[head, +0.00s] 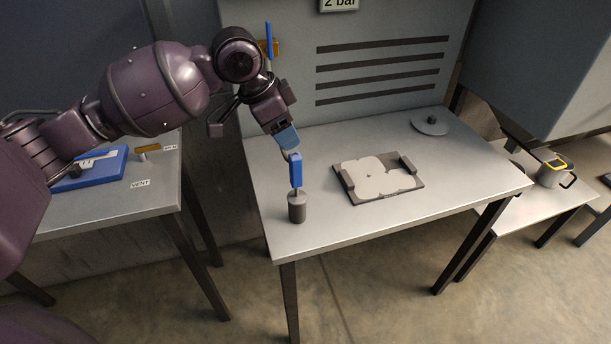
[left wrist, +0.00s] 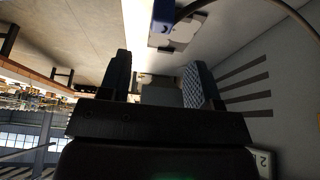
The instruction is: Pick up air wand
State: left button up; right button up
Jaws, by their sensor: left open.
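The air wand (head: 296,170) has a blue handle and stands upright in a dark grey cylindrical holder (head: 297,208) at the front left of the grey table. My left gripper (head: 289,150) is open and empty just above the top of the handle. In the left wrist view the two fingers (left wrist: 158,82) are spread apart, and a blue block that looks like the wand handle (left wrist: 163,14) shows beyond their tips at the top edge. A dark hose curves away beside it. I cannot tell the exact gap between fingers and handle. My right gripper is not in view.
A dark fixture with a pale plate (head: 378,178) lies mid-table, and a grey disc (head: 430,125) stands at the back right. A slotted panel (head: 385,65) rises behind. A side table (head: 110,205) at left holds a blue tray (head: 92,172). The table's front right is clear.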

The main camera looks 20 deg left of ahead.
aim_at(294, 156)
pick_arm(q)
jog(key=x, duration=0.3)
jog(key=a+b+x, duration=0.1)
jog(key=x, duration=0.1)
jog(key=shift+s+f, duration=0.2)
jog(key=shift+w+d+f, duration=0.1)
jog(key=shift+d+f, duration=0.1)
jog(key=shift+f, duration=0.5)
jog(key=b+x, duration=0.1)
jog(key=x, duration=0.3)
jog(key=shift+f, duration=0.2)
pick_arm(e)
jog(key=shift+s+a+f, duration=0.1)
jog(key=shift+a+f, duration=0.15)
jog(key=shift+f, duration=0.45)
pick_arm(q)
jog(key=shift+r, duration=0.1)
jog(key=c, duration=1.1)
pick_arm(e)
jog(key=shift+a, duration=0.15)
